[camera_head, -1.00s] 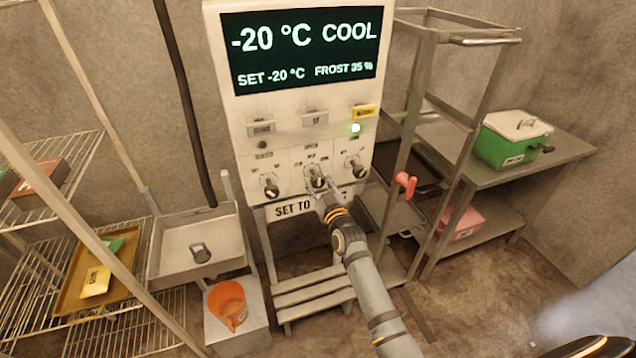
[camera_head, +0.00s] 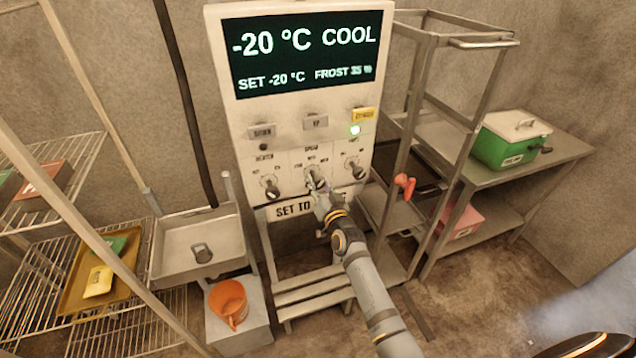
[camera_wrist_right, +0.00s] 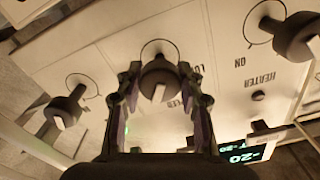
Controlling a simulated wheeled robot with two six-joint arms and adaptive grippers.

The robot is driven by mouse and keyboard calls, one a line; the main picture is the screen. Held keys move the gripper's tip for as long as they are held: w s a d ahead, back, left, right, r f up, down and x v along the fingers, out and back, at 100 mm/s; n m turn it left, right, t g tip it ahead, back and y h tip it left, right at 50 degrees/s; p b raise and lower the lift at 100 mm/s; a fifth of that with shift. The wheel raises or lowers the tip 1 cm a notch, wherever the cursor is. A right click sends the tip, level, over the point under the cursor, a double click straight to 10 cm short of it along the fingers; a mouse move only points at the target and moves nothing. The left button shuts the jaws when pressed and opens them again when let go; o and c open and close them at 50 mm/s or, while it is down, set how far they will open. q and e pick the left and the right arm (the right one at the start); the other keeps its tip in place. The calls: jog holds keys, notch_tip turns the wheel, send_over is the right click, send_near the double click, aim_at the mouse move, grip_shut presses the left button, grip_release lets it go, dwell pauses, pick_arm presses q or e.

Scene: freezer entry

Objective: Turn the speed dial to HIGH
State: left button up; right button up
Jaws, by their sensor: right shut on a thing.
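The speed dial (camera_head: 315,175) is the middle of three dark knobs on the white control panel (camera_head: 240,140). My right gripper (camera_head: 318,190) is at this dial, reaching up from below. In the right wrist view, the fingers of the right gripper (camera_wrist_right: 158,100) stand on both sides of the speed dial (camera_wrist_right: 160,78) and are shut on it. The dial's white mark points toward the bottom of that view, where the display is. The small labels around the dial are partly hidden, and I cannot read which one it points at. My left gripper is not in view.
The heater knob (camera_head: 270,187) is left of the speed dial and the fans knob (camera_head: 355,170) right. Buttons and a display (camera_head: 305,50) are above them. A metal rack with a red handle (camera_head: 404,184) stands close on the right. A basin (camera_head: 200,245) is at left.

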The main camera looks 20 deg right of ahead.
jog(key=shift+m, duration=1.6)
jog(key=o, duration=1.2)
jog(key=shift+s, duration=0.15)
jog(key=s, duration=1.1)
jog(key=shift+s+d, duration=0.2)
jog(key=shift+s, duration=0.1)
